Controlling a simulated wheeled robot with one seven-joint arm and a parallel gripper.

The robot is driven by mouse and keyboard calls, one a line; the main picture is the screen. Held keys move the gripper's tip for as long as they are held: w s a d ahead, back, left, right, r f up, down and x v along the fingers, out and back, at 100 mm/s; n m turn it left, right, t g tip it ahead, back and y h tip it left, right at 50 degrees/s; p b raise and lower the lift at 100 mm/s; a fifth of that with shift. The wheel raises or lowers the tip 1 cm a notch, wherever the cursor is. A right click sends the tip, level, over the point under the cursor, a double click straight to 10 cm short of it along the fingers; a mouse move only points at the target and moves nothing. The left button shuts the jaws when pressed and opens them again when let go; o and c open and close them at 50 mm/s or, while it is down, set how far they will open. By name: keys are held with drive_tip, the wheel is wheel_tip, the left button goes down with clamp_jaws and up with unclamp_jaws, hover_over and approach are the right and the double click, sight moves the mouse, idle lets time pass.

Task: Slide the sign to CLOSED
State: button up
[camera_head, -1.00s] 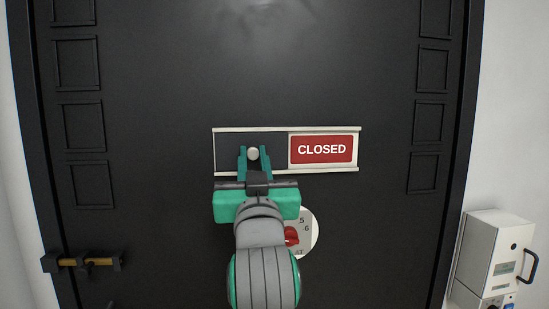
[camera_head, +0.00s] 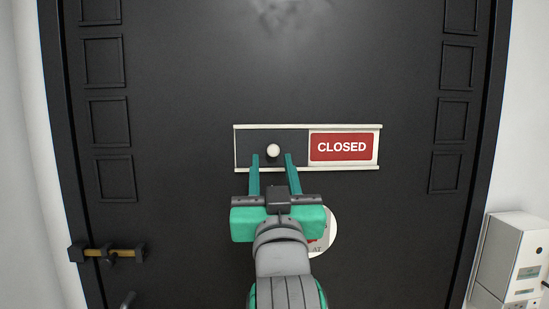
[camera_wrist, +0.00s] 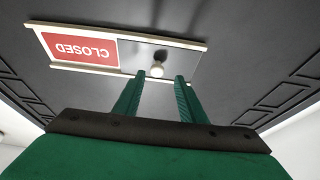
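The sliding sign (camera_head: 307,127) is a pale metal frame on a dark door.
The dark door (camera_head: 200,70) has square raised mouldings along both sides. A round white dial (camera_head: 330,228) is partly hidden behind my gripper. A brass bolt (camera_head: 107,253) is at lower left, and a white box (camera_head: 508,255) stands at lower right.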

drive_tip(key=v, duration=0.6)
drive_tip(key=shift+s+d+f, duration=0.15)
drive_tip(key=shift+f, duration=0.05)
drive_tip(key=w+f+g, duration=0.1)
drive_tip(key=w+f, duration=0.1)
drive_tip(key=f, duration=0.8)
drive_tip(key=w+f+g, duration=0.1)
drive_tip(key=w+f, duration=0.1)
drive_tip(key=f, duration=0.8)
drive_tip(key=s+a+f+m+g, duration=0.1)
drive_tip(key=s+f, duration=0.1)
drive_tip(key=f, duration=0.8)
drive_tip(key=s+f, duration=0.3)
drive_tip(key=f, duration=0.7)
drive_tip(key=s+a+f+g, duration=0.2)
drive_tip(key=s+f, duration=1.1)
drive_tip(key=f, duration=0.1)
drive_tip(key=s+f+g, duration=0.1)
drive_tip(key=s+f, duration=0.2)
drive_tip(key=s, duration=0.7)
drive_tip(key=s+a+f+n+g, duration=0.1)
drive_tip(key=s+f, duration=0.2)
drive_tip(key=s, duration=0.7)
drive_tip(key=shift+s+f, duration=0.2)
drive_tip(key=shift+s, duration=0.2)
